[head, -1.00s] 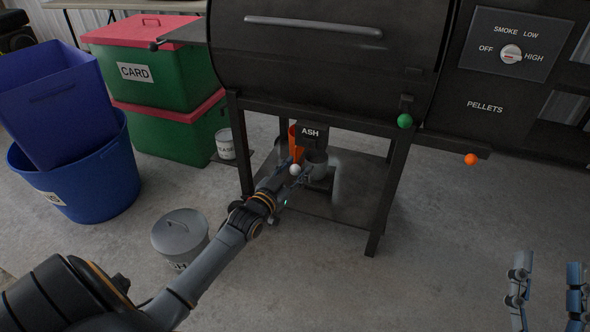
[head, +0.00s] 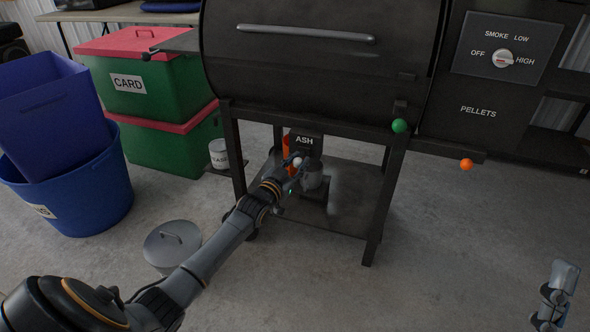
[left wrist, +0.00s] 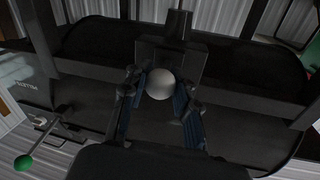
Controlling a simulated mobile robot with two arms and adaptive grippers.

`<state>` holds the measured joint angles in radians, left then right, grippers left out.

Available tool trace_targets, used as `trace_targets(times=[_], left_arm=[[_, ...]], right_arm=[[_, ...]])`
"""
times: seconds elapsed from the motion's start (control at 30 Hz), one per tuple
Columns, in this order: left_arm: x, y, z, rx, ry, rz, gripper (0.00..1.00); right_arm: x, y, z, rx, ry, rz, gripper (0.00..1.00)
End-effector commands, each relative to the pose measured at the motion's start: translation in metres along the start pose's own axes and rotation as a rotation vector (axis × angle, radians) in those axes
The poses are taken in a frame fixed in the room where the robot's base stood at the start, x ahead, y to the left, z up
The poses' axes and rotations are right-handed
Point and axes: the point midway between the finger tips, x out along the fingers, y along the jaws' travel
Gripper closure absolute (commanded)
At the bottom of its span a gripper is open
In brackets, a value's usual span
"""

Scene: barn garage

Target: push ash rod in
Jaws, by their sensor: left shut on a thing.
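The ash rod ends in a white ball knob (head: 297,162), which sits in front of the black box labelled ASH (head: 304,141) under the grill. The left wrist view shows the knob (left wrist: 159,84) between the two fingers of my left gripper (left wrist: 160,92), which is shut on it. In the head view my left gripper (head: 293,168) hides most of the rod's shaft. Only part of my right gripper (head: 558,292) shows at the lower right, away from the grill; its opening is unclear.
Grill legs (head: 379,205) and a low shelf (head: 345,207) surround the space. A lidded grey bin (head: 172,243) stands left of my arm. Green (head: 399,125) and orange (head: 466,165) balls stick out at the right.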

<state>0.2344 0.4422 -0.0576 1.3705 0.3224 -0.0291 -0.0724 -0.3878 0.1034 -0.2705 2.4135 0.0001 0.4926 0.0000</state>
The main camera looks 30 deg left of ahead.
Motion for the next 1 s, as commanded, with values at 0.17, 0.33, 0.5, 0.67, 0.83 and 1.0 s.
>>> trace_targets(times=[0.17,0.33,0.5,0.67,0.83,1.0], left_arm=[[0.001,-0.002,-0.001,0.001,-0.001,-0.002,1.0],[0.001,-0.002,-0.001,0.0,-0.001,-0.003,0.59],[0.001,-0.002,-0.001,0.0,-0.001,-0.002,0.48],[0.0,-0.001,-0.001,0.0,0.0,-0.002,0.48],[-0.01,-0.001,0.001,-0.001,-0.002,-0.001,0.48],[-0.041,0.0,0.002,-0.001,-0.003,0.0,0.48]], right_arm=[[0.0,0.0,-0.001,0.0,0.003,0.0,0.48],[0.0,0.0,0.0,0.0,0.002,0.0,0.48],[0.0,0.0,0.0,0.0,0.001,0.0,0.48],[0.0,0.0,0.0,0.0,0.001,0.0,0.48],[0.0,0.0,0.0,0.0,0.001,0.0,0.48],[0.0,0.0,0.0,0.0,0.001,0.0,0.48]])
